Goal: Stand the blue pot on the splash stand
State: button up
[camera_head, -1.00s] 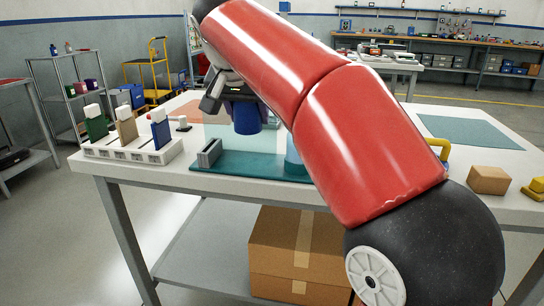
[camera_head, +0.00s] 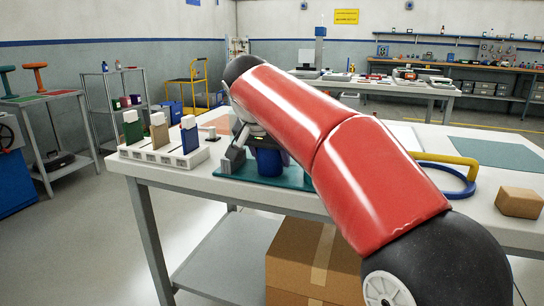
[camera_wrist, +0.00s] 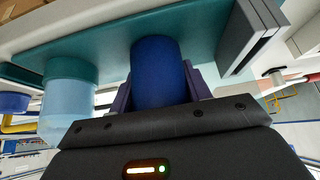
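The blue pot (camera_head: 268,162) is in my gripper, over the teal board (camera_head: 292,181) that looks like the splash stand. In the wrist view the pot (camera_wrist: 160,72) sits between the two dark purple fingers of my gripper (camera_wrist: 160,92), which flank it closely. The far end of the pot overlaps the teal board (camera_wrist: 110,45); whether it touches cannot be told. A grey slotted block (camera_wrist: 250,38) stands on the board to one side of the pot. A pale blue cylinder with a teal end (camera_wrist: 68,105) is on the other side. My arm hides the board's right part in the head view.
A white rack (camera_head: 165,157) with green, tan and blue upright pieces stands left of the board. To the right are a blue ring with a yellow handle (camera_head: 447,178), a tan block (camera_head: 519,203) and a flat teal mat (camera_head: 490,152). A cardboard box (camera_head: 300,262) is on the lower shelf.

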jog(key=o, duration=0.4)
jog(key=shift+o, duration=0.2)
jog(key=shift+r, duration=0.25)
jog(key=p+v, duration=0.2)
jog(key=v, duration=1)
jog(key=shift+p, duration=0.3)
jog(key=shift+f, duration=0.1)
